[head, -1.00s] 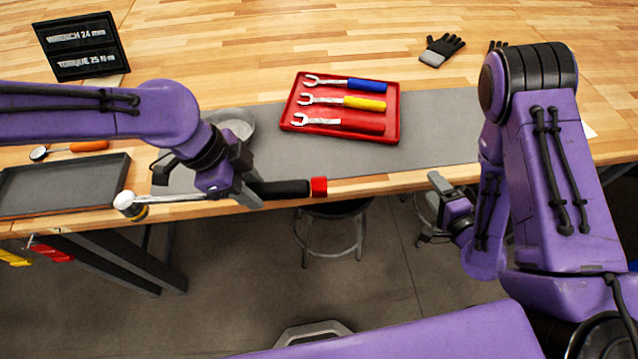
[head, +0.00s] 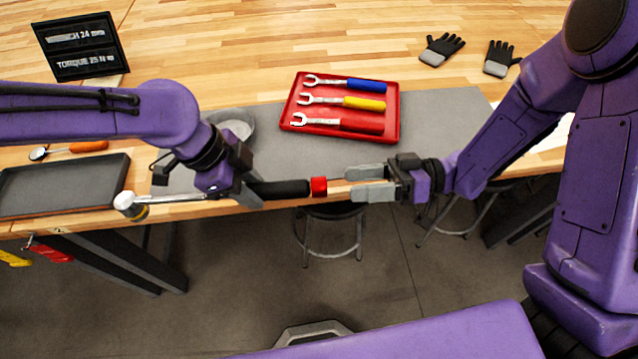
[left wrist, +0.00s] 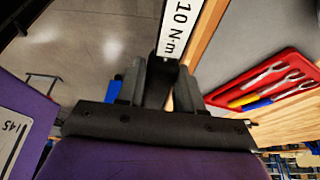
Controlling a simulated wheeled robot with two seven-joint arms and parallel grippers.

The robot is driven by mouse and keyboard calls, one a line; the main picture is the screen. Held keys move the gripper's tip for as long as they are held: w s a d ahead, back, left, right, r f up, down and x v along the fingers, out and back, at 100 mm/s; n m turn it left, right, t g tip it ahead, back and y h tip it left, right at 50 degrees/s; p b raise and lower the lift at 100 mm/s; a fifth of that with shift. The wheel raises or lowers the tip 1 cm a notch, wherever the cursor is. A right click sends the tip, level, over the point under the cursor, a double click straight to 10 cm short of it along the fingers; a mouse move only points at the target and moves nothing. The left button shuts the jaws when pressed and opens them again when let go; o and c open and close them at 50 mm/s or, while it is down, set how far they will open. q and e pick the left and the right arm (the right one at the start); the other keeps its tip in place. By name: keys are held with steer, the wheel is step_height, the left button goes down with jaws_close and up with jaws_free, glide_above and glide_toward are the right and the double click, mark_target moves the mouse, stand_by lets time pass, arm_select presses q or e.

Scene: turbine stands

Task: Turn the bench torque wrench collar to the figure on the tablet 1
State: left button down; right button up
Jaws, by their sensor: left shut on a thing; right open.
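The torque wrench has a steel shaft, a black handle (head: 280,189) and a red collar (head: 319,187) at its right end. My left gripper (head: 246,190) is shut on it and holds it level near the bench's front edge. My right gripper (head: 352,183) is open and empty, its fingers pointing left just right of the collar, apart from it. The tablet (head: 80,47) at the back left reads "TORQUE 25 N m"; its upper line is partly washed out, with "24 mm" legible. In the left wrist view a white label (left wrist: 180,28) beyond the gripper fingers reads "10 N·m".
A red tray (head: 392,120) with several open-end wrenches lies on the grey mat (head: 440,120). A dark tray (head: 65,187) is at the left, a round dish (head: 238,128) behind my left gripper. Black gloves (head: 440,50) lie at the back right. Stools stand below the bench.

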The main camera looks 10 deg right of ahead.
mark_target(319, 187)
steer(key=shift+w+a+f, duration=0.1)
steer(key=shift+w+a, duration=0.05)
steer(key=shift+a, duration=1.2)
steer(key=shift+w+a, duration=0.1)
steer(key=shift+a, duration=1.2)
steer(key=c, duration=1.2)
steer(key=n, duration=1.5)
steer(key=shift+w+d+n, duration=0.15)
steer(key=shift+d+n, duration=0.05)
steer(key=shift+n, duration=0.1)
steer(key=o, duration=1.4)
steer(key=shift+a, duration=0.1)
